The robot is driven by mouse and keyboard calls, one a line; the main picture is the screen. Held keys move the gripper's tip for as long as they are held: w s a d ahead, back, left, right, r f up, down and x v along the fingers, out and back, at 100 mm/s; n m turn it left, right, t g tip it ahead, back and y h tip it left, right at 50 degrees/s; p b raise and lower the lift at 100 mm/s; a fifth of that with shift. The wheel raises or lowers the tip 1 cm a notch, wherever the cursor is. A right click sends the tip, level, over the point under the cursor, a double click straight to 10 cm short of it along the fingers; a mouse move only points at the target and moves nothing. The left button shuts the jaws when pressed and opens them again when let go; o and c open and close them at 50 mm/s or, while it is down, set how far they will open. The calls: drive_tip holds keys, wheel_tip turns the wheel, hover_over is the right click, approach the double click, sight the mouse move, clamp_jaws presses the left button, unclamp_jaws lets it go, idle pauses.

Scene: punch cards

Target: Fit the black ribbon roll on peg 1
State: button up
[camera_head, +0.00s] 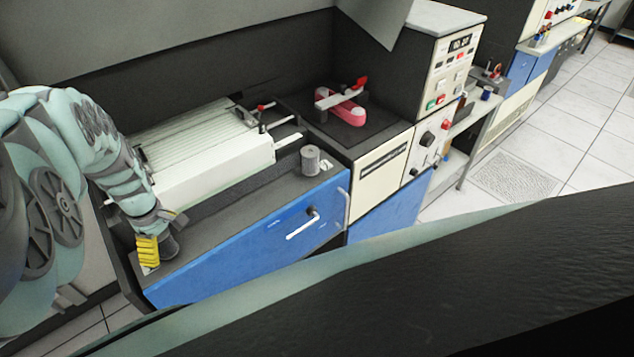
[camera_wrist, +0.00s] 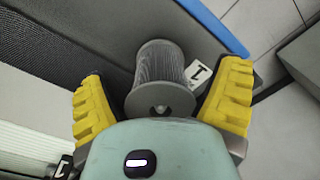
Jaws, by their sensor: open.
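A dark grey, ribbed roll (camera_wrist: 160,65) stands between the two yellow fingers of my gripper (camera_wrist: 166,70) in the wrist view. My gripper is open, with a gap on each side of the roll. A white label marked 1 (camera_wrist: 201,74) lies right beside the roll. In the head view my gripper (camera_head: 158,246) is low at the near left end of the bench, and the dark roll (camera_head: 169,247) shows partly behind its yellow finger. I cannot tell whether a peg is inside this roll. Another, lighter grey roll (camera_head: 311,158) stands upright at the bench's right end.
The bench top (camera_head: 235,203) between the two rolls is clear. A white slatted card machine (camera_head: 215,165) stands behind it. A pink-red device (camera_head: 342,108) sits on a dark plate at the back, beside a control panel (camera_head: 452,70). A blue cabinet front (camera_head: 250,248) faces the floor.

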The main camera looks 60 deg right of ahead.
drive_tip(key=shift+d+r, duration=0.15)
drive_tip(key=shift+r, duration=2.75)
drive_tip(key=shift+w+a+r, duration=0.1)
drive_tip(key=shift+a+r, duration=0.1)
drive_tip(key=shift+r, duration=0.45)
drive_tip(key=shift+w+d+r, duration=0.1)
drive_tip(key=shift+w+r, duration=0.05)
drive_tip(key=shift+r, duration=0.65)
drive_tip(key=shift+s+r, duration=0.2)
drive_tip(key=shift+r, duration=1.3)
drive_tip(key=shift+s, duration=0.1)
